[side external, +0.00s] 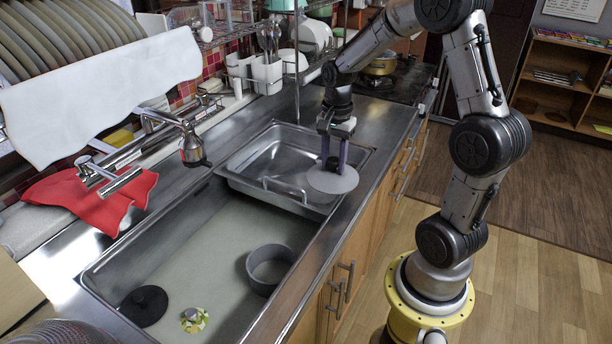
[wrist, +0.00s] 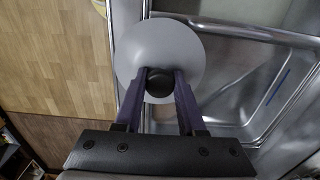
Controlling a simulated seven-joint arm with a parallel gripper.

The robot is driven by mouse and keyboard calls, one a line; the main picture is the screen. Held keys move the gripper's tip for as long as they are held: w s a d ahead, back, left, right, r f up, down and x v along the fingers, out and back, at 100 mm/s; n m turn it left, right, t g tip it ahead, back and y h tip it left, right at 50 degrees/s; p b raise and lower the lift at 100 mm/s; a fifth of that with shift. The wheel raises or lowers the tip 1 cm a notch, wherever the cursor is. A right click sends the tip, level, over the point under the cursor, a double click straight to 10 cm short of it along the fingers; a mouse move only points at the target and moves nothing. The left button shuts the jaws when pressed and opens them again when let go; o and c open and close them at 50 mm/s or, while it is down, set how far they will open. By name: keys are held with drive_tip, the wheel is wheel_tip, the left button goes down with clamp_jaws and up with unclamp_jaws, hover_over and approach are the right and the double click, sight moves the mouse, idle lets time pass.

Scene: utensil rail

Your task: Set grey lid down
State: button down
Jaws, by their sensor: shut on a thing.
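The grey lid (side external: 334,183) is a flat round disc with a dark knob (wrist: 158,80) at its middle. My gripper (side external: 332,165) points down and is shut on the knob, one finger on each side. In the side view the lid appears over the right edge of the sink, near the small inset basin (side external: 262,193). In the wrist view the lid (wrist: 135,50) covers part of the counter edge and basin rim. I cannot tell whether its underside touches anything.
A grey pot (side external: 250,275), a black lid (side external: 143,306) and a patterned object (side external: 194,319) are in the large sink. A tap (side external: 192,150) reaches over the sink from the left. A white cup (side external: 267,75) and a stove (side external: 385,85) are behind.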

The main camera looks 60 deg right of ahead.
drive_tip(key=w+d+f, duration=0.2)
drive_tip(key=w, duration=0.1)
drive_tip(key=w+d, duration=0.1)
drive_tip(key=w, duration=0.1)
drive_tip(key=shift+w+f, duration=0.1)
drive_tip(key=shift+f, duration=0.3)
drive_tip(key=w+f, duration=0.1)
drive_tip(key=w+d+f, duration=0.1)
drive_tip(key=f, duration=0.1)
drive_tip(key=w+d+f, duration=0.1)
drive_tip(key=f, duration=0.1)
drive_tip(key=shift+w+d, duration=0.1)
drive_tip(key=shift+w, duration=0.2)
drive_tip(key=shift+w+d+f, duration=0.15)
drive_tip(key=shift+w+f, duration=0.15)
drive_tip(key=shift+f, duration=1.6)
drive_tip(key=shift+f, duration=0.1)
drive_tip(key=c, duration=0.5)
unclamp_jaws()
